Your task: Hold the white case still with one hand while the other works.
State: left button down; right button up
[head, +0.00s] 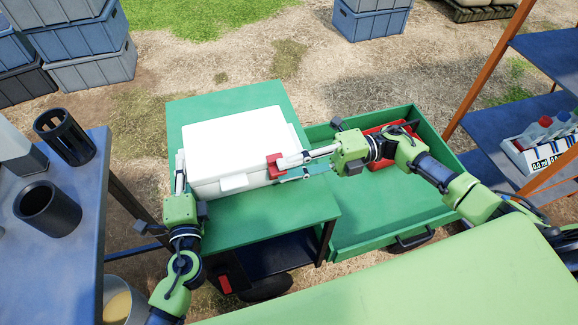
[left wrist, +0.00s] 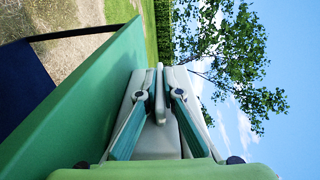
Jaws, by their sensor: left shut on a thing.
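The white case (head: 235,140) sits on the green cart top (head: 290,213), lid down, with a small white latch block (head: 233,183) on its front. My left gripper (head: 180,170) is at the case's left end, shut on a part of it. In the left wrist view its fingers (left wrist: 160,95) meet around a narrow pale piece. My right gripper (head: 283,170) is at the case's right end, its fingertips by a red piece (head: 273,166). The two fingers show apart, but whether they grip the red piece is unclear.
A green drawer (head: 365,225) stands open at right, with a red object (head: 381,160) partly hidden by my right arm. A blue table (head: 85,210) with black cylindrical holders (head: 48,208) is at left. A blue shelf (head: 548,52) with a bottle carrier (head: 540,150) stands at right.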

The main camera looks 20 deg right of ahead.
jog(key=d, duration=1.1)
jog(key=shift+d, duration=0.3)
pick_arm(q)
jog(key=c, duration=2.1)
grip_release()
jog(key=shift+c, duration=0.2)
